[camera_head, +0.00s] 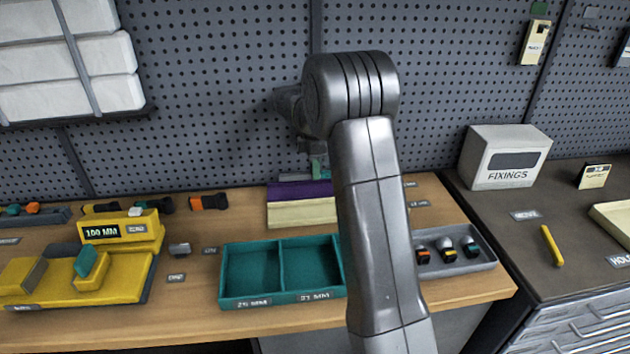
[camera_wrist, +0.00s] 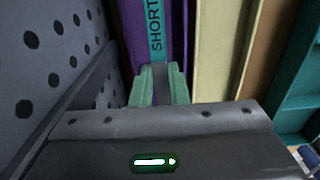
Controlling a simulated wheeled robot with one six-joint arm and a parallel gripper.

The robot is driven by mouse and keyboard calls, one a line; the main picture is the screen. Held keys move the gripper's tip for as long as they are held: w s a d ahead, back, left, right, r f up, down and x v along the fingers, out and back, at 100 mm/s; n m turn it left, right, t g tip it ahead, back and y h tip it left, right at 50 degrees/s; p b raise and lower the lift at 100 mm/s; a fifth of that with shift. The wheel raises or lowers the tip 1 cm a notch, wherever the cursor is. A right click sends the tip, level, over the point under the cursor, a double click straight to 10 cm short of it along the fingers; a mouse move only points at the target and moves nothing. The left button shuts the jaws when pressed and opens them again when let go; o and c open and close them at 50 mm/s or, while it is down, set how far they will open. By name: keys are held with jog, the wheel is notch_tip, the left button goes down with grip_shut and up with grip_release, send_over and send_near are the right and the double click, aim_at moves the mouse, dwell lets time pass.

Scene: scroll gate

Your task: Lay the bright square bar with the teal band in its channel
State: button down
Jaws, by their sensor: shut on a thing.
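In the head view my gripper (camera_head: 318,168) is just above a purple block (camera_head: 298,190), partly behind my arm. A teal strip marked SHORT (camera_wrist: 156,28) runs between purple sides, in line with the fingers. I cannot tell whether it belongs to the bar or to the purple block, or whether the bar touches the block. A cream block (camera_head: 300,213) lies along its near side.
A pegboard wall (camera_head: 220,100) stands close behind the gripper. A teal two-compartment tray (camera_head: 265,303) is in front, a yellow 100 MM gauge (camera_head: 115,250) at left. A grey tray (camera_head: 478,263) with several dark pieces is right of my arm. Bench wood in front of the blocks is partly clear.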

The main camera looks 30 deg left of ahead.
aim_at(315, 192)
notch_tip(315, 192, down, 4)
jog(key=shift+f+p, duration=0.2)
jog(key=shift+p, duration=0.1)
jog(key=shift+w+a+f, duration=0.15)
jog(key=shift+w+f, duration=0.05)
jog(key=shift+f, duration=0.1)
jog(key=shift+f, duration=0.15)
jog(key=c, duration=1.4)
grip_release()
notch_tip(315, 192, up, 12)
jog(key=shift+r, duration=0.15)
